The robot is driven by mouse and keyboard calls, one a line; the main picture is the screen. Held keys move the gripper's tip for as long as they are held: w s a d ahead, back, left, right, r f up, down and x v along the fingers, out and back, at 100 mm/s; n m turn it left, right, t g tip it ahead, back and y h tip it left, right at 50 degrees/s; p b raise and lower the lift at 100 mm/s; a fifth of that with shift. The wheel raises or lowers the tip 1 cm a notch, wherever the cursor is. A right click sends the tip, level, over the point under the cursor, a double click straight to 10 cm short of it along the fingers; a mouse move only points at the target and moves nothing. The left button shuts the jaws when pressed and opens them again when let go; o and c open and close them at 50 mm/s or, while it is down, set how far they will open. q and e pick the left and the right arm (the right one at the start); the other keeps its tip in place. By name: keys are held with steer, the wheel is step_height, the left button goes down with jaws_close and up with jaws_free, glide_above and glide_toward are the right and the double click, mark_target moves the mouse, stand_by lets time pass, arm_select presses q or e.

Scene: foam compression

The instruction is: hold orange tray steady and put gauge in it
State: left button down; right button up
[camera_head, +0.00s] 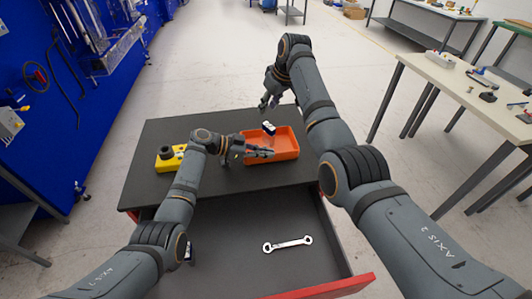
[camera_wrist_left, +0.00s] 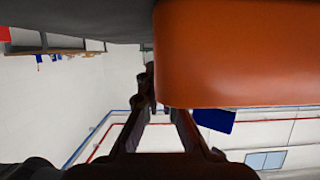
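The orange tray (camera_head: 287,143) stands on the dark cabinet top. Its orange wall (camera_wrist_left: 235,55) fills the upper right in the left wrist view. A small black-and-white object, apparently the gauge (camera_head: 269,128), shows at the tray's far rim; I cannot tell whether it is in the air or resting. My right gripper (camera_head: 268,104) is above and beyond it, fingers apart, with a visible space between them and the object. My left gripper (camera_head: 262,153) is at the tray's near left side. In the wrist view one finger (camera_wrist_left: 160,105) is partly hidden behind the tray wall; its grip is unclear.
A yellow block with a black round part (camera_head: 170,157) sits left of the tray on the cabinet top (camera_head: 180,130). An open drawer (camera_head: 230,235) below holds a wrench (camera_head: 288,244). A workbench (camera_head: 440,75) with tools stands at right, a blue tool wall (camera_head: 60,130) at left.

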steer(key=shift+o, duration=0.6)
steer(key=shift+f, duration=0.1)
steer(key=v, duration=1.2)
arm_select(q)
steer(key=c, duration=1.4)
jaws_free()
steer(key=shift+c, duration=0.2)
